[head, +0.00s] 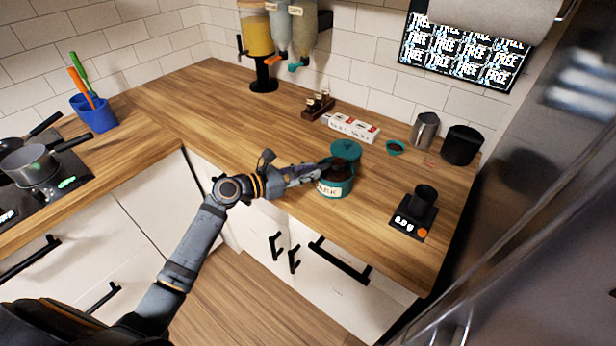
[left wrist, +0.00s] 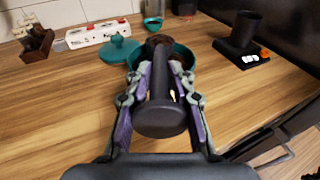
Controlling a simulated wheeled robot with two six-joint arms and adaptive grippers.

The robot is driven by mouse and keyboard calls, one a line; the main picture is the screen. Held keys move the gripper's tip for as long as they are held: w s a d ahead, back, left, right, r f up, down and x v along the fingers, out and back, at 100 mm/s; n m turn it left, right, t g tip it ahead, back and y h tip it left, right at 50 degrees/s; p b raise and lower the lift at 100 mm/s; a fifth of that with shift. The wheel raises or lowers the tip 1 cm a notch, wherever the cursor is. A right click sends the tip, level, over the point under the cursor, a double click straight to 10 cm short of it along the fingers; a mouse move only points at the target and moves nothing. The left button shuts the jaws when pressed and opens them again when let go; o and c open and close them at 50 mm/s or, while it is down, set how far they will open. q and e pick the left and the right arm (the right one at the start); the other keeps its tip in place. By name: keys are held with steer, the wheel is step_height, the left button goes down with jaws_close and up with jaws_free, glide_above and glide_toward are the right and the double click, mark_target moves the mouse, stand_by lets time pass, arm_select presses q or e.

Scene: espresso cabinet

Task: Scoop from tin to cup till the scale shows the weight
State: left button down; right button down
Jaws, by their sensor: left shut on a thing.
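The teal tin (head: 335,188), labelled "DARK", stands open near the counter's front edge with dark coffee inside. My left gripper (head: 316,170) is at the tin's left side. In the left wrist view its fingers (left wrist: 163,85) are shut on the dark handle of a scoop (left wrist: 162,112). The scoop's head is at the tin's mouth, with dark brown coffee around it; how full it is I cannot tell. A black cup (head: 424,197) stands on the black scale (head: 410,229) to the right, whose display seems to read 0.0 g. My right gripper is not in view.
The teal lid (head: 346,150) lies behind the tin. A small teal bowl (head: 395,147), a metal cup (head: 425,130) and a black canister (head: 461,146) stand at the back right. The counter between tin and scale is clear.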

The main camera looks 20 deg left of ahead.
arm_select(q)
steer(key=shift+s+a+r+b, duration=0.1)
steer(key=shift+s+b, duration=0.05)
steer(key=shift+b, duration=1.05)
steer(key=shift+r+p, duration=0.35)
steer(key=shift+r, duration=0.15)
steer(key=shift+s+a+r+t+h+p, duration=0.15)
steer(key=shift+r+t+h+p, duration=0.15)
steer(key=shift+r+p, duration=1.1)
steer(key=shift+f, duration=0.1)
